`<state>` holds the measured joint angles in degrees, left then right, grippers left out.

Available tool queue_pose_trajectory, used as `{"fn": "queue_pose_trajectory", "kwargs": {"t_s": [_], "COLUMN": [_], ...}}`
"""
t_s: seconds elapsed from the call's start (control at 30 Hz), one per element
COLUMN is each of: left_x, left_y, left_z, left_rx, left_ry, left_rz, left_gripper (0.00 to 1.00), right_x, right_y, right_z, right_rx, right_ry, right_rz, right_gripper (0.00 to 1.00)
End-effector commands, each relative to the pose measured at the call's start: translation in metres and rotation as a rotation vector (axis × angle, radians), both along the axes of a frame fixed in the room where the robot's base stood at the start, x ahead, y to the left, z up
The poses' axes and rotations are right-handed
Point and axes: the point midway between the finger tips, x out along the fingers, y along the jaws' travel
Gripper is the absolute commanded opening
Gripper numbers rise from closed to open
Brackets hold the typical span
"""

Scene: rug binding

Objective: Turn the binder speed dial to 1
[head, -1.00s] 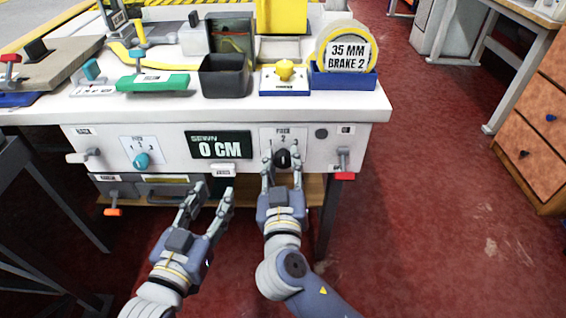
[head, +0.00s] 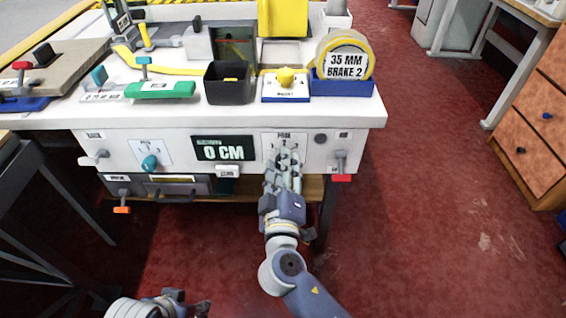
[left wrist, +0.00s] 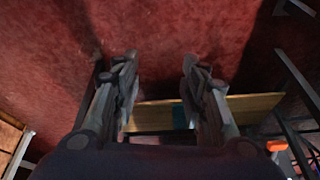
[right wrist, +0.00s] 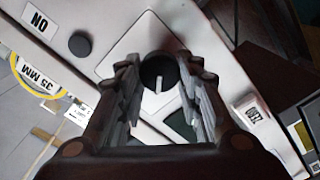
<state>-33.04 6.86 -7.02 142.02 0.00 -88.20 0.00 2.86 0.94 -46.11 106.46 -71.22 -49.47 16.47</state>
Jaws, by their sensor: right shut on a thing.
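A round black dial (right wrist: 152,66) with a white pointer mark sits on a pale panel in the right wrist view. My right gripper (head: 284,157) is shut on this dial, with one finger on each side of it. In the head view the fingers hide most of the dial and part of its label plate (head: 270,140), so I cannot tell which number it points to. A teal dial (head: 149,162) sits on a second numbered plate at the left of the front panel. My left gripper (head: 193,301) is low at the bottom edge, away from the panel; in the left wrist view (left wrist: 160,70) it is open and empty.
A red-handled lever (head: 341,166) is close to the right of my right gripper. An orange-tipped lever (head: 122,208) hangs lower left.

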Motion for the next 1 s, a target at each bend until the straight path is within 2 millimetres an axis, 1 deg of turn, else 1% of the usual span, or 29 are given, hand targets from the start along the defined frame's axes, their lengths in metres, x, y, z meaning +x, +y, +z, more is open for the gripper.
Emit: {"fn": "queue_pose_trajectory", "kwargs": {"t_s": [0.07, 0.3, 0.73, 0.77, 0.8, 0.83, 1.0], "left_x": [-0.0114, -0.0104, -0.0100, -0.0101, -0.0101, -0.0100, -0.0100], "left_y": [0.0033, 0.0029, 0.0028, 0.0028, 0.0028, 0.0028, 0.0027], "left_z": [-0.0003, 0.0026, 0.0027, 0.0028, 0.0028, 0.0027, 0.0028], "left_rx": [0.009, 0.009, 0.009, 0.009, 0.009, 0.009, 0.009], "left_ry": [0.048, 0.044, 0.042, 0.042, 0.042, 0.042, 0.042], "left_rz": [0.004, 0.003, 0.003, 0.003, 0.003, 0.003, 0.003], "left_gripper": [0.40, 0.40, 0.40, 0.40, 0.40, 0.40, 0.40], "right_x": [-0.0001, 0.0001, 0.0001, 0.0001, 0.0001, 0.0001, 0.0000], "right_y": [0.0007, 0.0008, 0.0009, 0.0009, 0.0009, 0.0009, 0.0007], "right_z": [0.0016, 0.0012, 0.0009, 0.0009, 0.0009, 0.0008, 0.0004], "right_rx": [-0.029, -0.080, -0.089, -0.089, -0.089, -0.089, -0.088], "right_ry": [-0.001, -0.002, -0.003, -0.003, -0.003, -0.003, -0.002], "right_rz": [0.001, 0.001, 0.002, 0.002, 0.002, 0.002, 0.001], "right_gripper": [0.09, 0.09, 0.09, 0.37, 0.47, 0.53, 0.53]}}
